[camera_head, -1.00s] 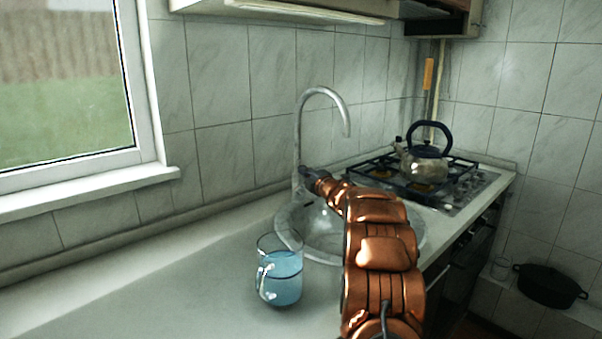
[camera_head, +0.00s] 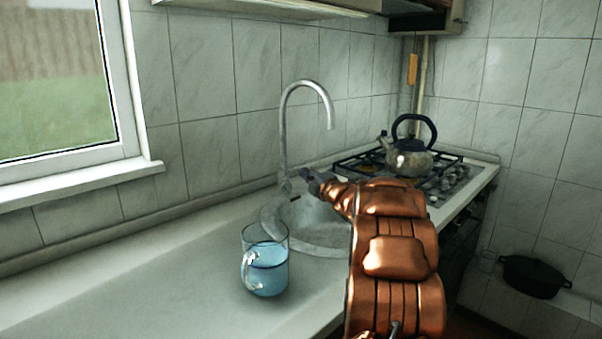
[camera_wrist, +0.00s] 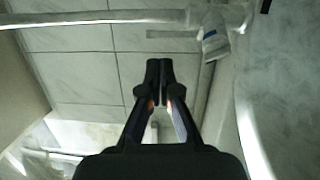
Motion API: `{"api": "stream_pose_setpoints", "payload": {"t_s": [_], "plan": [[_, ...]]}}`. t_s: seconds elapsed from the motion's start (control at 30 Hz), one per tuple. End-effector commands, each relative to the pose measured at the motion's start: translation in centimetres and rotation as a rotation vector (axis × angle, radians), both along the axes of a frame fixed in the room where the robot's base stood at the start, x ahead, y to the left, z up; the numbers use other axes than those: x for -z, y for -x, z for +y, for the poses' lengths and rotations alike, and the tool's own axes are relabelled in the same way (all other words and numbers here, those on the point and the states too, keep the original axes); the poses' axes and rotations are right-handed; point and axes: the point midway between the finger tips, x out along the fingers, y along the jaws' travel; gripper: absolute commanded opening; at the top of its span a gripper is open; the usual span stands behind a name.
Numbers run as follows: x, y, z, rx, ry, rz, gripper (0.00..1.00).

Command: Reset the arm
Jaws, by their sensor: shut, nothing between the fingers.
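My copper-coloured arm reaches over the counter from the lower right in the head view. My gripper (camera_head: 308,180) is at its far end, over the sink's back edge and close to the faucet's base; I cannot tell whether it touches. In the wrist view my gripper (camera_wrist: 158,68) is shut, its two dark fingertips together with nothing between them. Pale tiles and a light pipe show beyond the fingers.
A glass mug with blue liquid (camera_head: 265,270) stands on the counter (camera_head: 150,290). The faucet (camera_head: 284,120) rises behind the sink (camera_head: 275,222). A kettle (camera_head: 410,160) sits on the gas stove (camera_head: 450,182). A dark pot (camera_head: 533,277) is low at the right. The counter's left part is clear.

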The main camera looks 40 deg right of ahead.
Motion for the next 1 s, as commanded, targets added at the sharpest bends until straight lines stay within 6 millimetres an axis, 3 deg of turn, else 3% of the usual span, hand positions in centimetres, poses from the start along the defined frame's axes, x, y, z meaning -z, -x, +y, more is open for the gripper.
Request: {"api": "stream_pose_setpoints", "payload": {"t_s": [0.3, 0.67, 0.77, 1.0], "plan": [[0.0, 3.7, 0.3, 0.001, 0.001, -0.001, 0.0], [0.0, 4.4, 0.4, 0.002, 0.001, -0.001, 0.0], [-0.7, 4.4, 0.3, 0.002, 0.001, -0.001, 0.0], [-5.1, 4.3, 0.4, 0.002, 0.0, -0.001, 0.0]]}}
